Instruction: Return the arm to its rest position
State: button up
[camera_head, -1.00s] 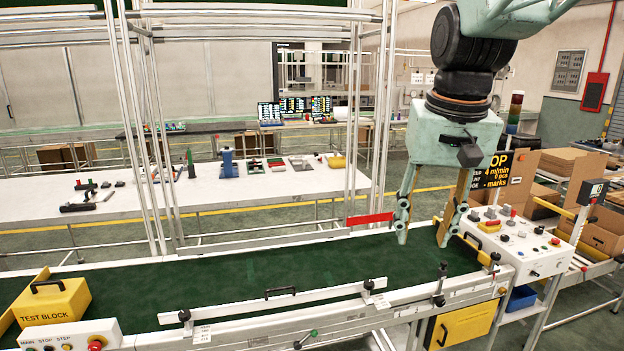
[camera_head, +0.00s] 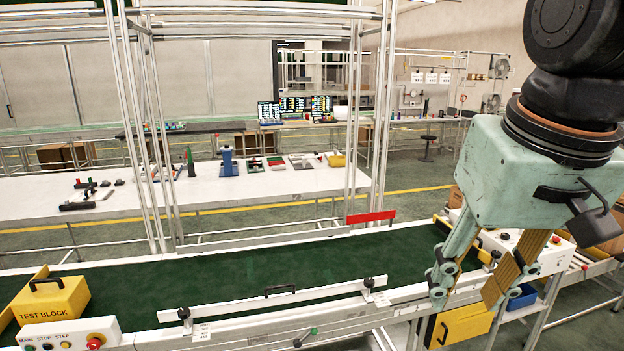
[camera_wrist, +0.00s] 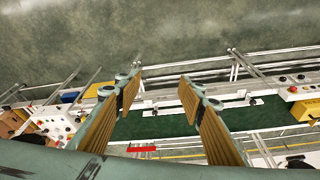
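My gripper (camera_head: 468,290) hangs at the right of the head view, in front of the conveyor's right end. Its two fingers are spread apart with nothing between them. In the wrist view my gripper (camera_wrist: 160,100) also shows open and empty, with the green belt (camera_wrist: 160,124) and the conveyor rail beyond the fingers. The green belt (camera_head: 240,272) is bare in its middle stretch. My gripper and arm hide part of the control panel at the conveyor's right end.
A yellow test block (camera_head: 52,300) sits on the belt's left end. A yellow box (camera_head: 462,326) hangs below the rail near my fingers. A blue bin (camera_head: 521,297) is beside it. Aluminium posts and a white table (camera_head: 255,190) with small tools stand behind the conveyor.

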jog(key=s+f, duration=0.3)
jog(key=s, duration=0.7)
jog(key=shift+s+f+n+t+b, duration=0.25)
jog(key=shift+f+n+t+b, duration=0.05)
jog(key=shift+f, duration=0.05)
jog(key=shift+w, duration=0.1)
dwell(0.9)
